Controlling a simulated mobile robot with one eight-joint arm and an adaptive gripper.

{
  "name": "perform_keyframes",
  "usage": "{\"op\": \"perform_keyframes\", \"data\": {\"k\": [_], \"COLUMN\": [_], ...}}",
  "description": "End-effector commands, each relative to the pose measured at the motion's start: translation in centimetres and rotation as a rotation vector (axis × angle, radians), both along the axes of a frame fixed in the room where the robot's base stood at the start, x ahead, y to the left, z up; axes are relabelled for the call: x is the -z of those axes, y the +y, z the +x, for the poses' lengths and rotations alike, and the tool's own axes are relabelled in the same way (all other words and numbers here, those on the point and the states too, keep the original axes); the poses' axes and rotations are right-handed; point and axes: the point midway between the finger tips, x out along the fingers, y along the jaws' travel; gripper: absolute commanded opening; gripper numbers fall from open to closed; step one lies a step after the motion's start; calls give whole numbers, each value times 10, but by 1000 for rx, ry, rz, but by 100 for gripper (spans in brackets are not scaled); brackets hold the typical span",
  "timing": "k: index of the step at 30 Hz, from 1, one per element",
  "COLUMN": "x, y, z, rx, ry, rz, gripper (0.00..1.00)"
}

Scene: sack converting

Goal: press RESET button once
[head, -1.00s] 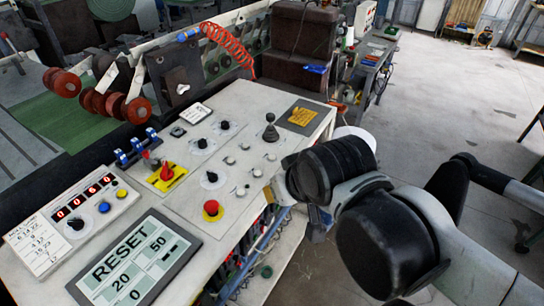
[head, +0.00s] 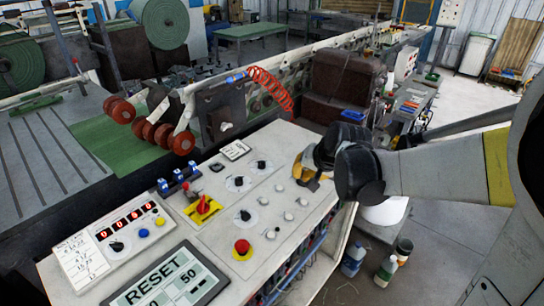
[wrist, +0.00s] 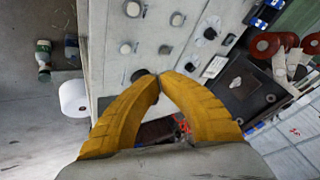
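A grey-framed screen (head: 180,275) with the large word RESET (head: 152,280) lies at the near left end of the white control panel (head: 215,225). Its lower part is cut off by the frame edge. My gripper (head: 308,178) has yellow fingers and is over the far right part of the panel, well away from the RESET screen. In the wrist view the two fingertips (wrist: 160,76) meet with nothing visible between them. The RESET screen does not show in the wrist view.
A counter box (head: 118,240) with red digits, a blue and a yellow button stands left of the screen. A red mushroom button (head: 242,247), a red switch on yellow (head: 203,205), and several knobs and silver buttons rise from the panel. A red coiled hose (head: 270,85) hangs behind.

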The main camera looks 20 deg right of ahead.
Motion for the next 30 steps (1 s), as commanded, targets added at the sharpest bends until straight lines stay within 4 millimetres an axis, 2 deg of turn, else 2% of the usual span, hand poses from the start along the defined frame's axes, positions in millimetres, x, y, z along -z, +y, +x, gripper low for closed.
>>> {"op": "perform_keyframes", "data": {"k": [3,9,23,30], "x": [10,21,24,43], "y": [-12,-21,-21,-21], "z": [19,33,33,33], "rx": [38,67,68,68], "ry": [-1,-2,-2,-2], "rz": [38,68,70,70], "gripper": [0,0,0,0]}}
